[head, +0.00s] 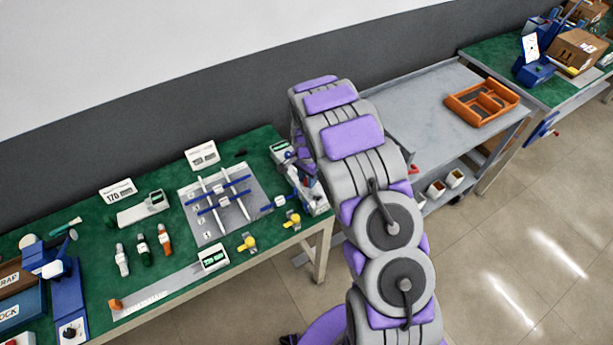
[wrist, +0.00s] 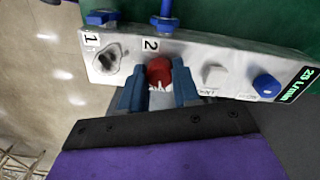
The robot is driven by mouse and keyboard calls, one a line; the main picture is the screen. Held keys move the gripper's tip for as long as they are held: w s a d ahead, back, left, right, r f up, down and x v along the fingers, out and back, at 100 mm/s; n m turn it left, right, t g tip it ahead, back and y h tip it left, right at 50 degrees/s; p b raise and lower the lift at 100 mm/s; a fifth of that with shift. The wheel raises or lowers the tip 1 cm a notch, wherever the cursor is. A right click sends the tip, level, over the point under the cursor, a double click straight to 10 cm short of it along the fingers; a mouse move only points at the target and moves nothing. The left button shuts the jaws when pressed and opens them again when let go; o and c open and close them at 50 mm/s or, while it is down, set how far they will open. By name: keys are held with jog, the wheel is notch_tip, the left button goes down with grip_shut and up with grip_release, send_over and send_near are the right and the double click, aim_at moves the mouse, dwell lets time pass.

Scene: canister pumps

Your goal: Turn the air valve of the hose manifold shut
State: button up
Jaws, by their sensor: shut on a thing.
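The hose manifold (wrist: 225,60) is a pale panel along the green bench edge in the wrist view. It carries labels 1 and 2, a grey knob (wrist: 107,59) on the left, a red knob (wrist: 159,70) beside label 2, a pale knob (wrist: 213,75) and a blue knob (wrist: 265,85). Its green display (wrist: 298,85) reads 20 L/min. My gripper (wrist: 158,86) is shut on the red knob, a blue finger on each side. I cannot tell from the lettering which knob is the air valve. In the head view my arm covers much of this bench end.
Two blue fittings (wrist: 166,12) stand behind the panel. In the head view the green bench (head: 90,255) carries a grey plate (head: 205,230) with blue clamps, several small bottles and displays. A grey cart (head: 430,105) with an orange tray (head: 482,103) stands to the right. Floor is open at lower right.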

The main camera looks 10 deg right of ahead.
jog(key=n+p, duration=0.1)
jog(key=n, duration=0.2)
jog(key=n+p, duration=0.1)
jog(key=shift+w+r+n+p, duration=0.15)
jog(key=shift+r+n+p, duration=0.1)
jog(key=shift+n+p, duration=0.1)
jog(key=n+p, duration=0.2)
jog(key=n, duration=0.2)
jog(key=shift+w+n, duration=0.1)
jog(key=shift+n, duration=0.15)
jog(key=n+p, duration=0.1)
jog(key=n, duration=0.2)
jog(key=shift+p, duration=0.3)
jog(key=shift+f+n+p, duration=0.1)
jog(key=shift+n+p, duration=0.35)
jog(key=shift+n, duration=1.65)
jog(key=o, duration=1.1)
jog(key=shift+f, duration=0.1)
jog(key=shift+c, duration=0.2)
jog(key=shift+s, duration=0.2)
